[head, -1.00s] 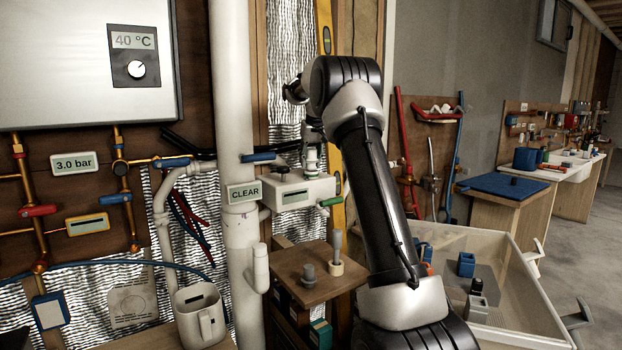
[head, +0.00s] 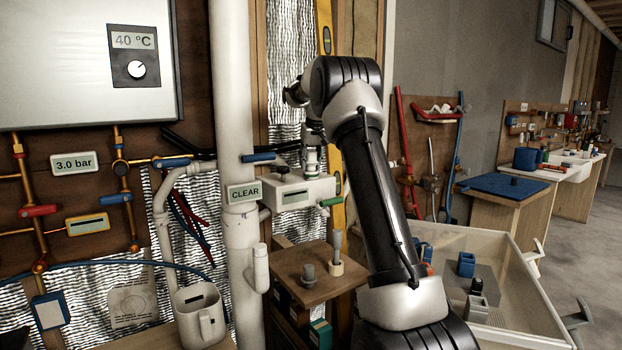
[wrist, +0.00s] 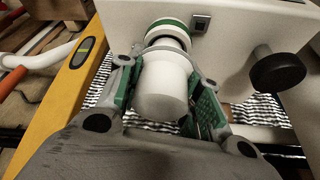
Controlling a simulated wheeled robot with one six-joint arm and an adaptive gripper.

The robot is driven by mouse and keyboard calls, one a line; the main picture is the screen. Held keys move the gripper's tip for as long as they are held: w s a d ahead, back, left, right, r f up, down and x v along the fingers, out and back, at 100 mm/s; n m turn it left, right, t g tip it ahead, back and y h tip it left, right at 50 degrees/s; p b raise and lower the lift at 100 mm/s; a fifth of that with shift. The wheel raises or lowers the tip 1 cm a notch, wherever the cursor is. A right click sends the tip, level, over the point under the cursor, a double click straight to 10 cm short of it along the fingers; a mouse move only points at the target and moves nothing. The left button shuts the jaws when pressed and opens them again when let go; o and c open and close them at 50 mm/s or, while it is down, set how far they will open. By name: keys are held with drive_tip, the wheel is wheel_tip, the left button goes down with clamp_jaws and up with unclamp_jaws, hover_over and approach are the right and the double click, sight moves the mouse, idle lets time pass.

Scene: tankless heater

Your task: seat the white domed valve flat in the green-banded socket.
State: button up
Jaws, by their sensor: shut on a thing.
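The white domed valve (wrist: 162,85) is held between the green-padded fingers of my gripper (wrist: 164,72) in the wrist view. Its far end lies against or very close to the green-banded socket (wrist: 169,27) on the white box. I cannot tell how deep or how flat it sits. In the head view my gripper (head: 312,150) is small and points down over the back of the white box (head: 298,191); the valve and socket are hard to make out there.
A black knob (wrist: 278,71) sticks out of the box beside the right finger. A yellow spirit level (wrist: 75,75) is on the left.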

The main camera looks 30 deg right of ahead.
idle(0.3)
drive_tip(key=shift+r, duration=0.4)
drive_tip(key=shift+f, duration=0.3)
idle(1.4)
drive_tip(key=shift+r, duration=0.4)
idle(0.5)
drive_tip(key=shift+f, duration=0.65)
idle(0.9)
drive_tip(key=o, duration=1.2)
